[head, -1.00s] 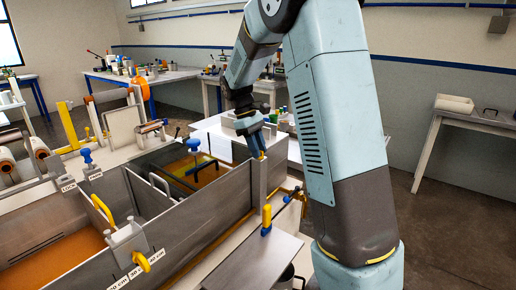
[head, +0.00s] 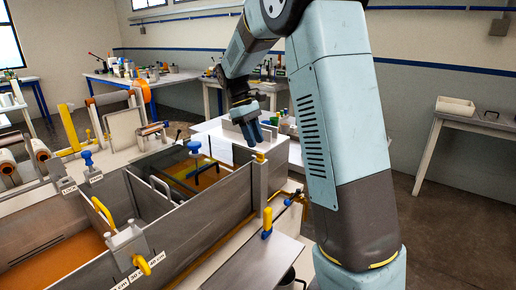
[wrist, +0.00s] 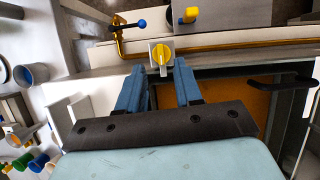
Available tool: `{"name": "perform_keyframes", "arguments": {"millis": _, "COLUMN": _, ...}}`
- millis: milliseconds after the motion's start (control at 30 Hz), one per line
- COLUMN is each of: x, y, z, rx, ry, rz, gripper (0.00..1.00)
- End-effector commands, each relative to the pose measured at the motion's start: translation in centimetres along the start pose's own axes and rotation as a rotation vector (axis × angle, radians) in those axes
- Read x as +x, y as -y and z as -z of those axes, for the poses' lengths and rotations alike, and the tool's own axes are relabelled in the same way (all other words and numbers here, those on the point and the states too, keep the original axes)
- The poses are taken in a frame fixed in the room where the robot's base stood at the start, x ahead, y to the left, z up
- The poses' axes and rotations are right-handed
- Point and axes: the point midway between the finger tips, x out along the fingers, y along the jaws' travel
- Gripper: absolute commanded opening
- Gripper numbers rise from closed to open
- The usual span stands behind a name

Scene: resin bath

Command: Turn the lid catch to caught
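The lid catch looks to be the yellow knob on a pale square plate (wrist: 161,55), in the wrist view just beyond my fingertips. Its yellow grip points roughly along my fingers' direction. In the head view a small yellow part (head: 260,157) shows at the bath's far right corner, just below my gripper (head: 256,134). In the wrist view my gripper (wrist: 158,77) is open, with two blue fingers apart and nothing between them. The knob lies ahead of the gap and looks untouched. The lid (head: 178,164) is dark and see-through over orange resin. I cannot read any catch marking.
A blue-topped knob (head: 194,147) stands above the lid. A dark handle (wrist: 280,82) lies right of my fingers. A blue-ended lever (wrist: 141,24) and a yellow-and-blue handle (wrist: 189,15) sit beyond the catch. The metal bath wall (head: 205,222) runs along the near side.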

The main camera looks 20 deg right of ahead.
Motion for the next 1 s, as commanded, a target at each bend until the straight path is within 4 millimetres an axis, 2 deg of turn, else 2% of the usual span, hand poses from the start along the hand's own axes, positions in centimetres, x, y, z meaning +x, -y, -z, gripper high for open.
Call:
{"name": "perform_keyframes", "arguments": {"millis": 200, "x": -4.5, "y": -0.1, "z": 0.1, "rx": 0.001, "ry": -0.003, "rz": -0.002, "gripper": 0.35}}
{"name": "perform_keyframes", "arguments": {"millis": 433, "x": -7.8, "y": -0.1, "z": 0.1, "rx": 0.001, "ry": -0.001, "rz": -0.001, "gripper": 0.35}}
{"name": "perform_keyframes", "arguments": {"millis": 633, "x": -9.0, "y": -0.1, "z": 0.1, "rx": 0.001, "ry": 0.000, "rz": 0.000, "gripper": 0.35}}
{"name": "perform_keyframes", "arguments": {"millis": 1000, "x": -9.2, "y": 0.0, "z": 0.0, "rx": 0.002, "ry": -0.002, "rz": 0.000, "gripper": 0.35}}
